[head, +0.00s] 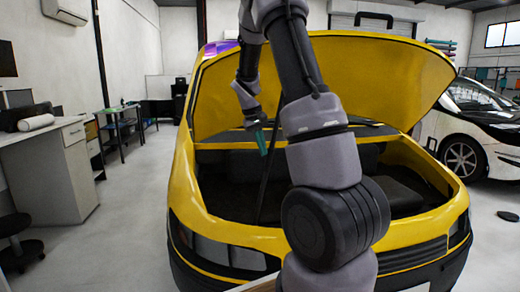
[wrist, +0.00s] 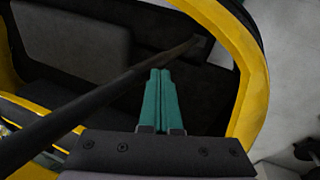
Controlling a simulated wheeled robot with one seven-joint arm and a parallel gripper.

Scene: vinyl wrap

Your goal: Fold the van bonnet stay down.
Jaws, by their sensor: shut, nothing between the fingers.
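The yellow van's bonnet (head: 375,75) is raised over the open engine bay. The stay (head: 264,187) is a thin dark rod standing steeply from the bay's front edge; my arm hides part of its surroundings and its upper end is hard to make out. In the wrist view the stay (wrist: 95,100) crosses diagonally from lower left to upper right. My gripper (head: 263,150) has teal fingers, shut together and empty, beside the stay under the bonnet. In the wrist view its fingertips (wrist: 160,72) appear close to the rod; I cannot tell whether they touch.
The yellow bay rim (wrist: 252,85) curves close to the right of my gripper in the wrist view. A white desk (head: 60,165) stands at the left and a white car (head: 475,140) at the right. The floor left of the van is clear.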

